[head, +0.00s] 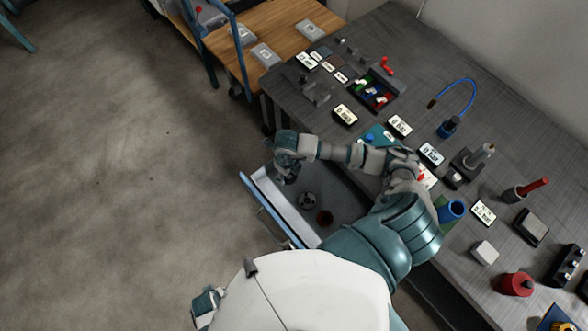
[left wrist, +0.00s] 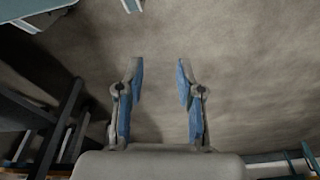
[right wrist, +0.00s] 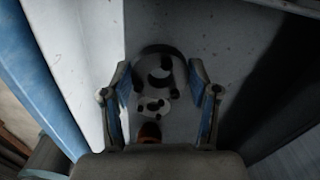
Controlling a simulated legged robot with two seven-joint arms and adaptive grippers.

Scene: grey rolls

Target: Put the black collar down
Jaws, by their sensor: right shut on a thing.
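My right gripper (head: 287,174) reaches over the open grey drawer (head: 259,190), near its far left end. In the right wrist view, its fingers (right wrist: 160,82) are shut on the black collar (right wrist: 163,52), a dark ring between the fingertips. I cannot tell whether the collar touches the drawer floor. In the head view the gripper mostly hides it. My left gripper (left wrist: 160,78) is open and empty, its fingers apart above bare floor.
The drawer walls stand close by. The dark workbench (head: 300,98) above carries labels, small parts and a parts tray (head: 392,82).

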